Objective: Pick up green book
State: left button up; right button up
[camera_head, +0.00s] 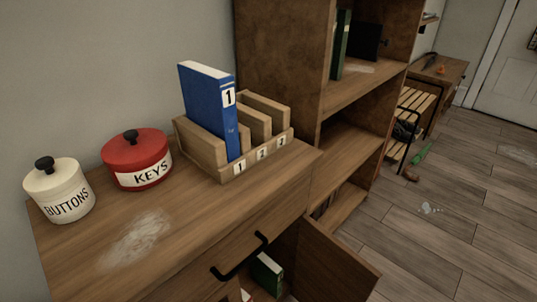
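A green book (268,274) stands in the open lower compartment of the wooden cabinet, partly hidden by the cabinet top, and the frame's bottom edge is close below it. Another green book (341,45) stands upright on the upper shelf of the tall bookcase, next to a dark object. Which of the two is meant, I cannot tell. A blue book (207,104) marked 1 stands in the first slot of a numbered wooden rack (229,175); the rack's other slots look empty. Neither of my grippers shows.
A red KEYS jar (137,160) and a white BUTTONS jar (59,190) stand on the cabinet top (190,235). The cabinet door (325,265) hangs open at the lower right. The bookcase (280,60) adjoins the cabinet. The floor to the right is mostly clear, with small debris.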

aim_at(266, 271)
jog(key=k+l+u, duration=0.15)
jog(key=k+l, duration=0.2)
jog(key=k+l+u, duration=0.2)
jog(key=k, duration=0.4)
jog(key=k+l+u, duration=0.15)
jog(key=k+l, duration=0.15)
jog(key=k, duration=0.2)
